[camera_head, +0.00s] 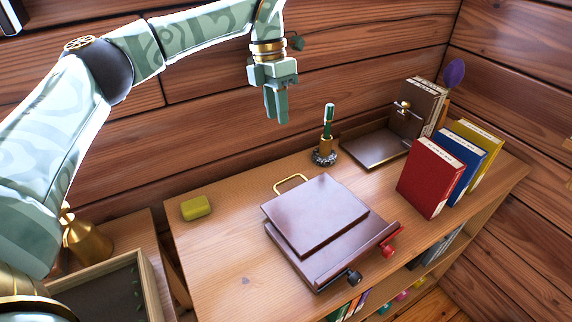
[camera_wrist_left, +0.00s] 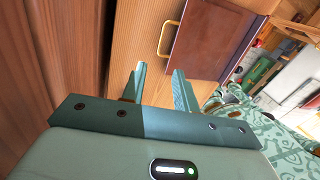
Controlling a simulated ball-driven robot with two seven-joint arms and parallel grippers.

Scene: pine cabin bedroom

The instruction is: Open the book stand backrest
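The book stand (camera_head: 330,258) lies on the desk, a dark brown base with a ledge at its front. Its backrest (camera_head: 314,214) is a dark panel lying almost flat over the base, with a brass loop handle (camera_head: 290,181) at its back edge. In the left wrist view the handle (camera_wrist_left: 165,36) and the backrest (camera_wrist_left: 212,38) show beyond the fingers. My left gripper (camera_head: 277,106) hangs above and behind the stand, near the back wall, apart from the handle. Its fingers (camera_wrist_left: 158,88) are parted with nothing between them. My right gripper is not in view.
A pen in a holder (camera_head: 325,148) and a dark tray-like stand (camera_head: 372,146) stand behind on the desk (camera_head: 225,262). Red (camera_head: 430,178), blue and yellow books stand upright at right. A yellow block (camera_head: 196,208) lies at left. The desk is clear around the handle.

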